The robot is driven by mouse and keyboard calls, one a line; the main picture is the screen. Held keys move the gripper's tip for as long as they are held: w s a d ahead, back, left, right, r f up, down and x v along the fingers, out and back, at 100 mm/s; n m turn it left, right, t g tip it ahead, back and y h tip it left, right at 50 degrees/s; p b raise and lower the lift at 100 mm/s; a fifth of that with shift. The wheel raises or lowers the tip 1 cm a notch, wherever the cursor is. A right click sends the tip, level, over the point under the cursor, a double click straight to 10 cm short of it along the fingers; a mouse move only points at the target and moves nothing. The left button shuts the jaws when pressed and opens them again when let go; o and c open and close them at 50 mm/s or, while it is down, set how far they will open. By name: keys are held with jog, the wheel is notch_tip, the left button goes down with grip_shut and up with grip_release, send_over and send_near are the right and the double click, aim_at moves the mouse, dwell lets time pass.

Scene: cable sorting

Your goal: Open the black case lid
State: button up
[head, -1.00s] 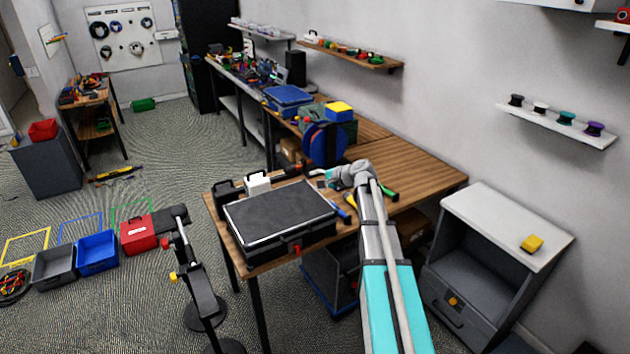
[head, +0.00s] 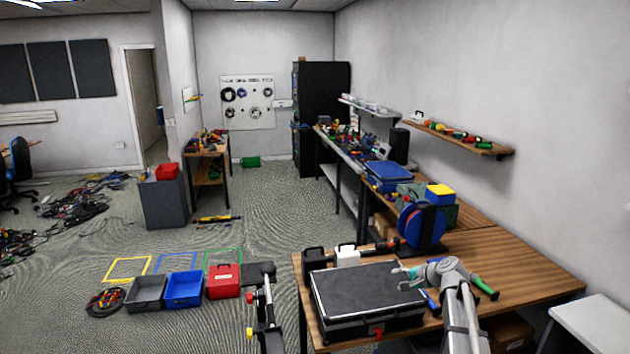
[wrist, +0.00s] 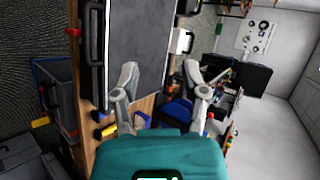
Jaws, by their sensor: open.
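The black case (head: 366,292) lies flat on the wooden bench with its lid closed, a red latch (head: 377,333) on its front side. In the wrist view the case lid (wrist: 138,40) fills the upper left, with its handle and the red latch at its left edge. My gripper (head: 404,277) is at the right end of the case, close to the lid's edge. In the wrist view my gripper (wrist: 160,80) has its two fingers spread wide with nothing between them. I cannot tell whether a finger touches the lid.
A blue cable reel (head: 424,228) stands behind the case on the bench. A white box (head: 347,255) and a black one (head: 315,260) sit behind its left end. A green-handled tool (head: 484,286) lies right of my gripper. The bench's right part (head: 530,275) is clear.

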jog(key=s+a+f+n+g+h+b, duration=0.1)
jog(key=s+a+f+n+g+h, duration=0.1)
jog(key=s, duration=0.7)
jog(key=s+a+f+n+g+h+b, duration=0.1)
jog(key=s+a+f+n+g+h, duration=0.1)
jog(key=s+a+f+n, duration=0.3)
jog(key=s+a+f+n+g+h+b, duration=0.1)
jog(key=s+a+f+n+g+h, duration=0.2)
jog(key=s, duration=1)
jog(key=shift+a+f+n+g, duration=0.35)
jog(key=shift+f+n+g, duration=0.15)
jog(key=shift+f+g, duration=0.25)
